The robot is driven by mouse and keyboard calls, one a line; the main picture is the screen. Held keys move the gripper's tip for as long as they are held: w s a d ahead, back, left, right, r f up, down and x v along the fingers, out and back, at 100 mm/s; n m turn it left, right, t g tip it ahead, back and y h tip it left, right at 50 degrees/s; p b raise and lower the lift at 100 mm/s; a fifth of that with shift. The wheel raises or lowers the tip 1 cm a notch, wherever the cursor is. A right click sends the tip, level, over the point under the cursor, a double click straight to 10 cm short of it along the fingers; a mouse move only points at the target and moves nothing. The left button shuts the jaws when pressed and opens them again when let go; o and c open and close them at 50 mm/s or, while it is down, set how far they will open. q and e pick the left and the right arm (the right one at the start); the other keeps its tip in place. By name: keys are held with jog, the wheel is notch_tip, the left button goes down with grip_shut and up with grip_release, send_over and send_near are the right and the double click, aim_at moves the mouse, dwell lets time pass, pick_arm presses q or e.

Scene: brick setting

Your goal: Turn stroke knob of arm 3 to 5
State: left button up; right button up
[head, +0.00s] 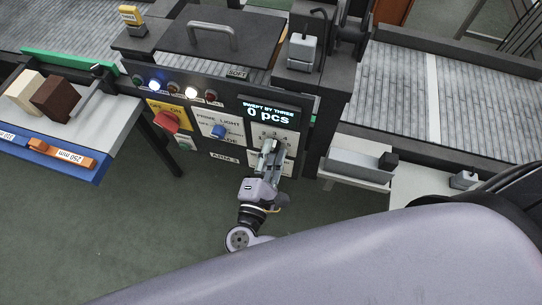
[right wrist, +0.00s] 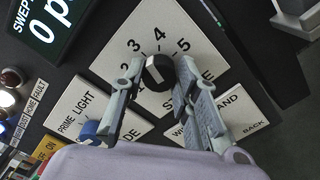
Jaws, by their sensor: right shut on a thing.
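The stroke knob is a small dark knob (right wrist: 158,72) on a white plate (right wrist: 150,30) marked 2, 3, 4 and 5 around it, with partly covered lettering below. My right gripper (right wrist: 155,80) has one finger on each side of the knob and is shut on it. I cannot tell for sure which number the knob points to. In the head view my right gripper (head: 268,150) reaches up to the panel labelled ARM 3 (head: 225,155) and covers the knob. My left gripper is not in view.
A display reading 0 pcs (head: 268,113) sits above the knob. A plate marked BACK (right wrist: 226,117) is close below the knob.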

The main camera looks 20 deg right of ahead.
jog(key=m+b, duration=0.3)
jog(key=b, duration=0.1)
jog(key=m+b, duration=0.3)
jog(key=m, duration=0.1)
jog(key=f+m+b, duration=0.1)
jog(key=m+b, duration=0.2)
jog(key=b, duration=0.1)
jog(key=shift+m+b, duration=0.3)
jog(key=shift+m, duration=0.1)
jog(key=shift+r+m+b, duration=0.2)
jog(key=shift+m+b, duration=1.2)
jog(key=shift+b, duration=0.2)
jog(key=o, duration=1.2)
jog(key=shift+c, duration=0.2)
jog(key=shift+r, duration=0.1)
jog(key=v, duration=1.2)
